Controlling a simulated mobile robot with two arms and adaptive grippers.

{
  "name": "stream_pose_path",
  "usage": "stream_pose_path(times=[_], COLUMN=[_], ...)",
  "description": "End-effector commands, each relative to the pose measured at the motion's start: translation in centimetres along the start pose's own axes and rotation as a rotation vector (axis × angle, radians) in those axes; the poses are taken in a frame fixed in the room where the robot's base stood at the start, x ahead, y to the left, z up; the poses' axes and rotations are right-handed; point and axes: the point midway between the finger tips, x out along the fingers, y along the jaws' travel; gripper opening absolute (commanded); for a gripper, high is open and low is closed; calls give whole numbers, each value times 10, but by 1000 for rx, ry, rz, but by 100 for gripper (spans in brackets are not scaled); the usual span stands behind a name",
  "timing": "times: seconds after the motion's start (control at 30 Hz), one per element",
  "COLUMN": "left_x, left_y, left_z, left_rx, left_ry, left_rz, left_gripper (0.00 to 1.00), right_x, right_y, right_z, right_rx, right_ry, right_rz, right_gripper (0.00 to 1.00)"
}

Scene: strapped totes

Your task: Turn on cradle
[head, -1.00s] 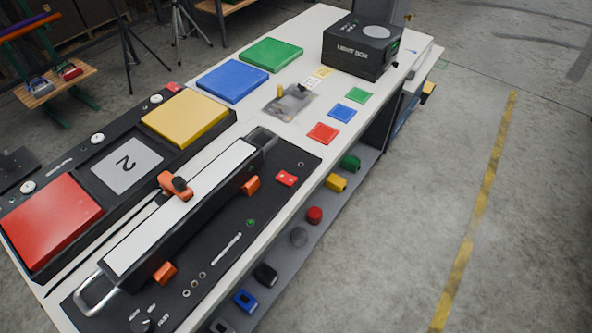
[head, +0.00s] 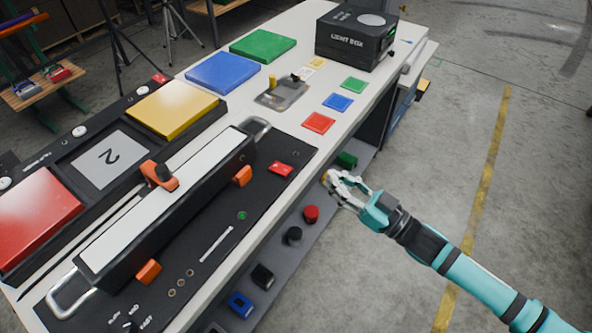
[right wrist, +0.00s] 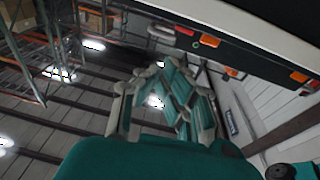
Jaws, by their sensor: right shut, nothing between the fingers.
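The cradle is a black panel (head: 190,268) on the white bench, holding a long bar with a white top (head: 165,200) and a metal handle at each end. Orange clamps (head: 242,176) sit along the bar. The panel carries a red piece (head: 281,169), a small green spot (head: 241,215), a pale slot and a knob (head: 130,326) at the near end, partly cut off. My right gripper (head: 333,184) is shut and empty, right of the bench's front edge and apart from the cradle. Its fingers also show in the right wrist view (right wrist: 165,75). My left gripper is out of view.
A light box (head: 355,40) stands at the far end. Red, blue and green squares (head: 338,102) lie on the bench. A lower shelf holds several coloured pieces, including a red one (head: 311,214). Large coloured pads (head: 172,107) line the left. Floor to the right is clear.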

Motion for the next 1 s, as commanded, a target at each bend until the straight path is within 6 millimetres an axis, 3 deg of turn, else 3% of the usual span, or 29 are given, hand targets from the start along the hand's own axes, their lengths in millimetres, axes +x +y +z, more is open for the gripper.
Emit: stream_pose_path(times=[0.13,0.57,1.0], left_x=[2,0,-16], left_y=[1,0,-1], left_z=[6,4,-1], left_rx=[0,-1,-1], left_ry=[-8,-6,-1], left_rz=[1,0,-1], left_gripper=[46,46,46], right_x=[3,12,99], right_y=[-16,-16,-20], right_z=[-19,-21,-26], right_rx=[9,8,7], right_ry=[38,39,40], right_rz=[-58,-55,-55], right_gripper=[0,0,0])
